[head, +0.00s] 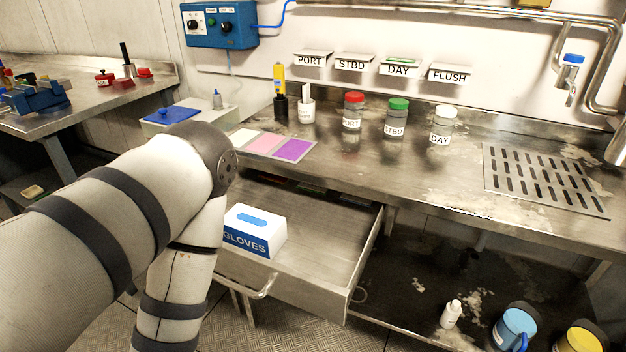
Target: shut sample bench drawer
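The sample bench drawer (308,263) is pulled out from under the steel sample bench (430,188) in the head view. It holds a white and blue box of gloves (253,232), and some flat items lie in shadow at its back. A bar handle (262,288) sits on the drawer's front at the lower left. My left arm comes in from the left, bends above the bench's left part and drops down in front of the drawer's left side. My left gripper is below the picture's edge or hidden behind the arm. My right gripper is out of view.
Jars with red (353,110), green (396,117) and white (443,124) lids stand on the bench. A slotted drain plate (545,180) is at right. Below, a small white bottle (451,313), a blue container (513,328) and a yellow one (580,338) stand right of the drawer.

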